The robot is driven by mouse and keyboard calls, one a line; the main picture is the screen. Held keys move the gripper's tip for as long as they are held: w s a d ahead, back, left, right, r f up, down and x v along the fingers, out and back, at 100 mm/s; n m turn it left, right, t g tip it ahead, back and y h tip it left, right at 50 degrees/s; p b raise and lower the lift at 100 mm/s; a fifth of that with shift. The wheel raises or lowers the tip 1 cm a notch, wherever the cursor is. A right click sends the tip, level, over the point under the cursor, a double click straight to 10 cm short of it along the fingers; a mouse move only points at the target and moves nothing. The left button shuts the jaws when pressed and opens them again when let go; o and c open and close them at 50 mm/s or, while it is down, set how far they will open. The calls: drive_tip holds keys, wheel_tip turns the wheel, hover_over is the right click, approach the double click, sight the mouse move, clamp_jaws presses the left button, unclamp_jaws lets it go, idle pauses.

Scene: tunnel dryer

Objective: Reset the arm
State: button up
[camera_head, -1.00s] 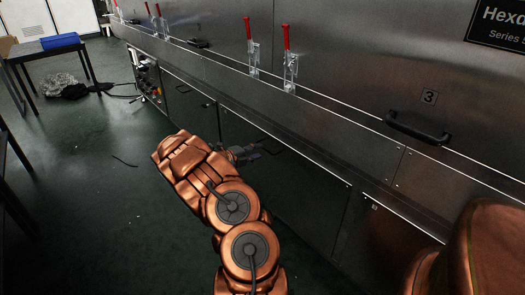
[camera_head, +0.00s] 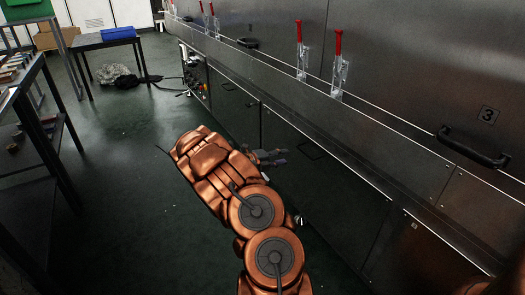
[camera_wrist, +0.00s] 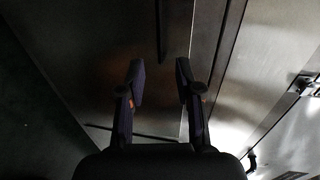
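My copper-coloured arm (camera_head: 213,170) reaches forward over the floor along the front of the steel dryer (camera_head: 400,70). My gripper (camera_head: 280,157) shows small beyond the arm, close to the dryer's lower panels. In the wrist view my gripper (camera_wrist: 159,82) has its two dark fingers apart with nothing between them. The wrist view looks onto the dark metal panels (camera_wrist: 100,50), with a bar-like dark handle (camera_wrist: 162,30) ahead of the fingers.
Red-handled toggle clamps (camera_head: 338,65) and a black handle (camera_head: 474,148) line the dryer at right. A blue bin (camera_head: 118,33) sits on a table at the back left. A dark shelf (camera_head: 30,150) with items stands at left. Open green floor (camera_head: 125,160) lies between.

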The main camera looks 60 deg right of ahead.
drive_tip(key=s+a+r+m+y+p, duration=0.35)
drive_tip(key=a+r+m+p, duration=0.55)
drive_tip(key=r, duration=0.6)
drive_tip(key=s+a+r+m+y+p, duration=0.2)
drive_tip(key=s+a+r+m+p, duration=0.2)
drive_tip(key=a+r+m+p, duration=0.75)
drive_tip(key=s+a+r+m+t+y+p, duration=0.1)
drive_tip(key=s+a+r+m+y+p, duration=0.2)
drive_tip(key=a, duration=0.9)
drive_tip(key=s+a+r+m+t+y+p, duration=0.2)
drive_tip(key=s+a+r+m+p, duration=0.2)
drive_tip(key=a+r+p, duration=0.3)
drive_tip(key=s+a+r+m+t+y+p, duration=0.1)
drive_tip(key=s+a+r+m+y+p, duration=0.2)
drive_tip(key=a+r, duration=0.7)
drive_tip(key=s+a+p, duration=0.1)
drive_tip(key=a+p, duration=0.1)
drive_tip(key=a, duration=0.5)
drive_tip(key=shift+s+a+r+t+y, duration=0.15)
drive_tip(key=shift+a+r+t+y, duration=0.15)
drive_tip(key=shift+t+y, duration=0.1)
drive_tip(key=shift+m, duration=0.25)
